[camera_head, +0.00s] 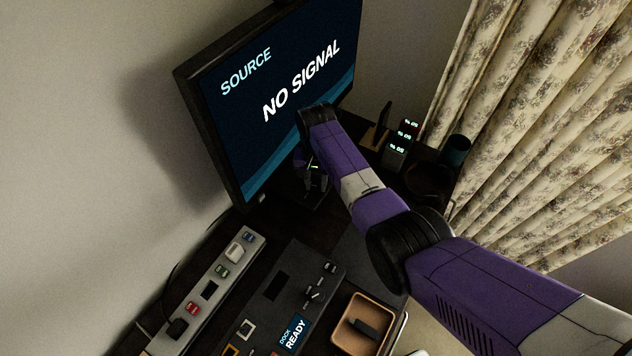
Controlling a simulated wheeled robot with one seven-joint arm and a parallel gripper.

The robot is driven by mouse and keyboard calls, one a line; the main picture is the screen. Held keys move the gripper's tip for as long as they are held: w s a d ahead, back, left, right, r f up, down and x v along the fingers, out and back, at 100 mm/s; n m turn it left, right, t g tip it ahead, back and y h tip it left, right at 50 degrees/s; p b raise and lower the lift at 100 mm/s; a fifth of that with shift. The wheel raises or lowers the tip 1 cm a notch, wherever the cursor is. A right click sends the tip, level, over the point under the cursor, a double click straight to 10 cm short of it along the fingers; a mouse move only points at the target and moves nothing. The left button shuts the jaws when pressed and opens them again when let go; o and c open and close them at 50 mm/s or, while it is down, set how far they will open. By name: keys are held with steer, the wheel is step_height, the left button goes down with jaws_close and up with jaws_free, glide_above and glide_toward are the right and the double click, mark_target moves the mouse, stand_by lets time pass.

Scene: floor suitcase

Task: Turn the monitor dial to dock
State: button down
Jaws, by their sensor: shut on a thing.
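The monitor (270,95) stands at the upper middle, and its screen reads "SOURCE" and "NO SIGNAL". My purple arm reaches in from the lower right, and my gripper (314,183) points down in front of the screen's lower part. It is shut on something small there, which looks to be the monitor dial. The dial is hidden by my gripper and wrist, so its pointer and any labels cannot be read. The dock (262,318) lies at the lower middle, and its small display (292,335) reads "DOCK READY".
A power strip (210,290) with plugs and coloured switches lies left of the dock. A wooden tray (342,318) holding a dark item is at the dock's right. Small lit displays (403,138) and a dark cup (455,150) stand behind my arm, near the curtain (540,130).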

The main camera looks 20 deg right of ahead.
mark_target(316, 186)
steer(key=m, duration=0.5)
stand_by(0.6)
steer(key=c, duration=1.1)
jaws_free()
steer(key=shift+r, duration=0.15)
step_height(316, 186, up, 8)
steer(key=shift+f, duration=0.2)
